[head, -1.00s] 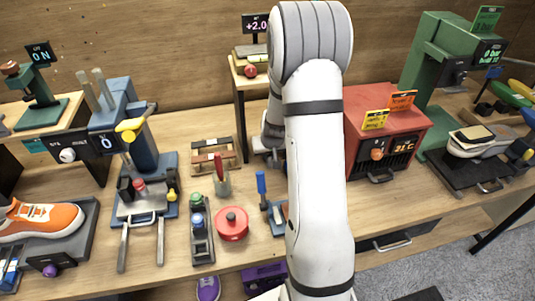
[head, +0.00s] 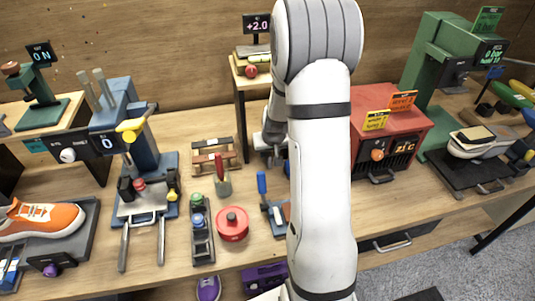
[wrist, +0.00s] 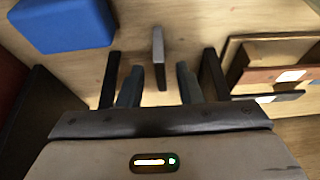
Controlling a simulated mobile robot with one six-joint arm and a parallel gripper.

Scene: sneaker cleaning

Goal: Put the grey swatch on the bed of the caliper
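In the wrist view a thin grey slab (wrist: 158,58), which looks like the grey swatch, stands between and just beyond my gripper's fingertips (wrist: 158,85). The fingers are apart, with a gap on either side of the slab. In the head view my gripper (head: 272,157) is low over the bench, right of the wooden swatch rack (head: 214,158), and mostly hidden by my arm. The grey slab cannot be made out there. A device with a red knob (head: 251,70), apparently the caliper, stands on a raised wooden stand under a "+2.0" display (head: 256,23).
The rack's edge with brown and white pieces shows close right in the wrist view (wrist: 272,76). A blue block (wrist: 62,22) lies upper left there. The red heater box (head: 385,135) stands right of my arm. A red round tin (head: 232,224) sits at the front.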

